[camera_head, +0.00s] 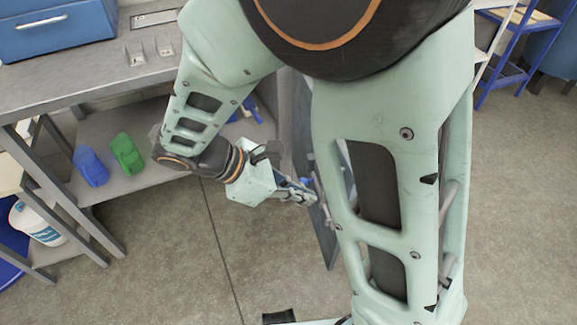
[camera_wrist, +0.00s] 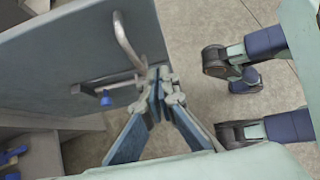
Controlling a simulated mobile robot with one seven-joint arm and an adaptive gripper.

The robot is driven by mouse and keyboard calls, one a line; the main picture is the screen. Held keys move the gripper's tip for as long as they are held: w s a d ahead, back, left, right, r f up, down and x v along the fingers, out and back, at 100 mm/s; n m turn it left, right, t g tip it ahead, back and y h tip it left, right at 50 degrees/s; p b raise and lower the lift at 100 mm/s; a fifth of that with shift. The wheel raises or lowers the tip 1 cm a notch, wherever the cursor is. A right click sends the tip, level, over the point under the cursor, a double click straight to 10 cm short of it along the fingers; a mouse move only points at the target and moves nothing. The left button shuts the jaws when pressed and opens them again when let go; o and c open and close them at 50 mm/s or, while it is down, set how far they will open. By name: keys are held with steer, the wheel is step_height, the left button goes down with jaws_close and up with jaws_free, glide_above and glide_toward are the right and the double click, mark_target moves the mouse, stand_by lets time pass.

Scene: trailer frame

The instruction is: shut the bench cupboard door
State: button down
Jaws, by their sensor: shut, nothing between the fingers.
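The bench cupboard door (camera_head: 328,243) is a grey panel standing open, out from the bench. In the head view my arm hides much of it. In the wrist view the door (camera_wrist: 60,62) fills the upper left, with a bent metal bar handle (camera_wrist: 126,40) and a small blue knob (camera_wrist: 105,98) on its face. My gripper (camera_head: 308,194) is shut and empty beside the door. In the wrist view its fingertips (camera_wrist: 159,73) meet close to the lower end of the handle, at the door's edge. I cannot tell whether they touch it.
The bench (camera_head: 95,78) carries a blue toolbox (camera_head: 58,32). Its lower shelf (camera_head: 135,185) holds a blue item (camera_head: 90,166) and a green item (camera_head: 127,153). A white bucket (camera_head: 36,224) stands at left. A blue rack (camera_head: 508,62) is far right. Floor below the gripper is clear.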

steer(key=w+d+f+b, duration=0.1)
steer(key=d+f, duration=0.1)
steer(key=d, duration=0.4)
steer(key=shift+d+f+b, duration=0.25)
steer(key=shift+f+b, duration=0.05)
steer(key=shift+b, duration=0.1)
steer(key=shift+d, duration=0.1)
